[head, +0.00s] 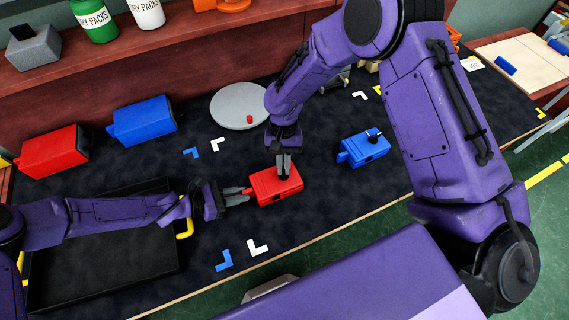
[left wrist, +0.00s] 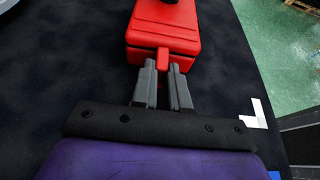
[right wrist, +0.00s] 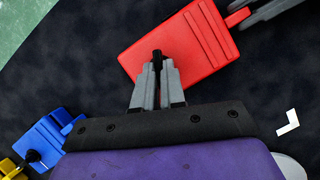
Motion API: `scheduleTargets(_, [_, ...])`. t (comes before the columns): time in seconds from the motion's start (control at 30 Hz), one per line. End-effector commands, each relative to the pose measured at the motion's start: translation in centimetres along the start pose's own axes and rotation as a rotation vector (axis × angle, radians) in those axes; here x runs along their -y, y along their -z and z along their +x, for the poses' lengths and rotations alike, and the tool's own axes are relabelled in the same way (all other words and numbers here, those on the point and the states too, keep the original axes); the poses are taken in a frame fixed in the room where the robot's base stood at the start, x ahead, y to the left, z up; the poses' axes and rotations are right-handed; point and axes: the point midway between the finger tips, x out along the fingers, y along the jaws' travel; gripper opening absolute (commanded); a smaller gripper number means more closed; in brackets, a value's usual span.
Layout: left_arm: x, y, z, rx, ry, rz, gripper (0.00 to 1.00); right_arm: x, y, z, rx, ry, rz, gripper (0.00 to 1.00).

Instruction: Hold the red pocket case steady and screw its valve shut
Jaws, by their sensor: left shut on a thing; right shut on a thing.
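The red pocket case (head: 270,188) lies flat on the dark mat in the middle of the head view. My left gripper (head: 246,191) is shut on the small red tab at the case's left end; the left wrist view shows the tab (left wrist: 163,60) between its fingertips. My right gripper (head: 283,172) points down over the case's top and is shut on the black valve. The right wrist view shows the valve (right wrist: 157,58) between its fingertips, above the red case (right wrist: 185,45). The fingers partly hide the valve, so its turn is unclear.
A blue case (head: 364,148) with a black valve lies to the right. A grey round plate (head: 232,104) with a small red piece stands behind. A larger red box (head: 55,151) and blue box (head: 145,121) stand at left. A black tray (head: 100,262) lies under my left arm.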

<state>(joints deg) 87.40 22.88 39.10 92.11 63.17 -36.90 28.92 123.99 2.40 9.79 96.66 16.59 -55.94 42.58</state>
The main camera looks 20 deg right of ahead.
Motion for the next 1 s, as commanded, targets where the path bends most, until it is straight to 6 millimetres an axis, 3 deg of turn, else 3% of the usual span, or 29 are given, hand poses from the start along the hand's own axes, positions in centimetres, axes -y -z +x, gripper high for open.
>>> scheduleTargets(0.5, [-0.01, 0.08, -0.02, -0.002, -0.001, -0.002, 0.0, 0.38, -0.07, 0.01, 0.0, -0.135, -0.328, 0.0])
scheduleTargets(1.0, [-0.02, 0.08, -0.03, -0.002, -0.001, -0.002, 0.0, 0.4, -0.1, 0.02, 0.001, -0.166, -0.401, 0.0])
